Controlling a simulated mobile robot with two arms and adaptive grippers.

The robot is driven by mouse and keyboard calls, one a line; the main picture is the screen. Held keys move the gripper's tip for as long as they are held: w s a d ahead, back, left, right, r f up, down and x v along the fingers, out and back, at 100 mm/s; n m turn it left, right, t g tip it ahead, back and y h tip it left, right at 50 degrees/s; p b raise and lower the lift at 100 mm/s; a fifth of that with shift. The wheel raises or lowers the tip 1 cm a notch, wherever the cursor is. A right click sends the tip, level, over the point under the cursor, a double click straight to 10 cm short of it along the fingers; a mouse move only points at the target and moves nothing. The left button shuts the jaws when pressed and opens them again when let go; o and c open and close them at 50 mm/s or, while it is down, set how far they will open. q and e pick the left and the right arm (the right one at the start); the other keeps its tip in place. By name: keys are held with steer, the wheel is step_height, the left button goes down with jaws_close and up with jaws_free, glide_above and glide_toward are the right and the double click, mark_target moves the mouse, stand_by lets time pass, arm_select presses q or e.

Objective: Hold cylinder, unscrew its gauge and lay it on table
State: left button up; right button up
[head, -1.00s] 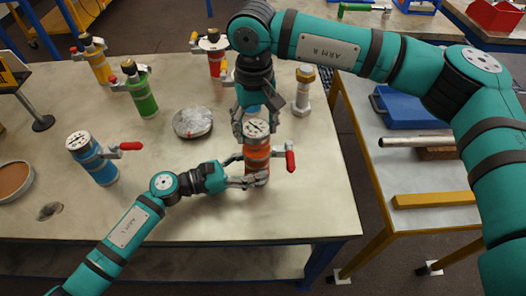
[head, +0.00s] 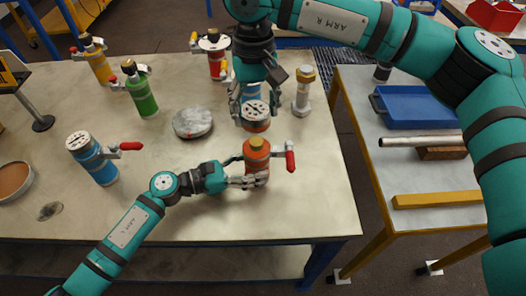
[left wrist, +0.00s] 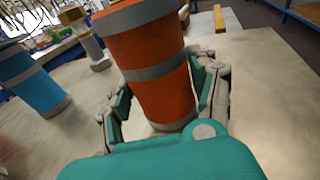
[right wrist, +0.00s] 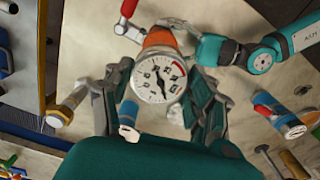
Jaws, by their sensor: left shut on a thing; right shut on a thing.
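The orange cylinder (head: 257,163) with grey bands and a red-handled valve (head: 290,157) stands upright near the table's front right. My left gripper (head: 248,181) is shut around its body from the left; the left wrist view shows the cylinder (left wrist: 160,85) between the fingers. Its top shows bare in the head view. My right gripper (head: 256,108) is shut on the gauge (head: 254,116), which has a round white dial. The gauge is held off the cylinder, above and behind it. The dial (right wrist: 158,78) faces the right wrist camera and covers part of the cylinder.
On the table (head: 190,205), a blue cylinder (head: 93,160), a green one (head: 142,95), a yellow one (head: 98,65) and a red one (head: 214,60) stand apart. A grey disc (head: 193,123) and a bolt-like piece (head: 303,92) flank my right gripper. The front middle is clear.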

arm_select(q)
steer(key=o, duration=1.1)
steer(key=shift+a, duration=0.1)
steer(key=v, duration=1.2)
